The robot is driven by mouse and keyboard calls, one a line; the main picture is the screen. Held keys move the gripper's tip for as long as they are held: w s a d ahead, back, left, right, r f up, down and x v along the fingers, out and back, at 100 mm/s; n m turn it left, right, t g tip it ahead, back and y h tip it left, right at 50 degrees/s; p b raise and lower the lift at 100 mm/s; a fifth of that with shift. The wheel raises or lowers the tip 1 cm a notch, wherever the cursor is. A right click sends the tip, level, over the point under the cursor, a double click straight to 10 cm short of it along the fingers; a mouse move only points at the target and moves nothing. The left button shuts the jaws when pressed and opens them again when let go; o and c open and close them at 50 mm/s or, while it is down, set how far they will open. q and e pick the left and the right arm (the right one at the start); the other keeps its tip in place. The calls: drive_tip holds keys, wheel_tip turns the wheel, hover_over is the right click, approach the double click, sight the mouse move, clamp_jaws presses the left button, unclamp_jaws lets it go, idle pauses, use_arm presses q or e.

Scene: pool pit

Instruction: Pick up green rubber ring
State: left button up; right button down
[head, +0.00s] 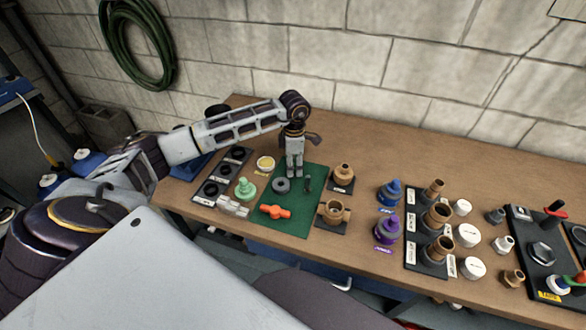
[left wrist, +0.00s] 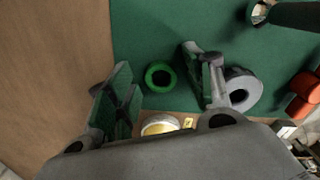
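The green rubber ring (left wrist: 160,76) lies flat on the green mat (left wrist: 150,30) in the left wrist view, in the gap between the two fingers of my left gripper (left wrist: 157,66). The fingers are apart and nothing is held. In the head view my left gripper (head: 294,175) points down over the far part of the mat (head: 313,210). The green ring cannot be made out there; the gripper seems to cover it. My right gripper is in neither view.
A grey ring (left wrist: 241,89) lies close beside the right finger; it shows in the head view (head: 281,185) too. An orange valve (head: 275,211) is nearer the front. A yellow-topped round part (head: 265,163) and a brass fitting (head: 343,173) flank the mat. The wall stands behind.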

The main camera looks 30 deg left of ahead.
use_arm(q)
drive_tip(key=c, duration=0.6)
drive_tip(key=shift+c, duration=0.3)
drive_tip(key=shift+r, duration=0.2)
wheel_tip(320, 180, up, 10)
drive_tip(key=shift+f+b, duration=0.15)
drive_tip(key=shift+b, duration=0.2)
drive_tip(key=shift+o, duration=0.6)
drive_tip(key=shift+c, duration=1.4)
drive_tip(key=shift+f, duration=0.1)
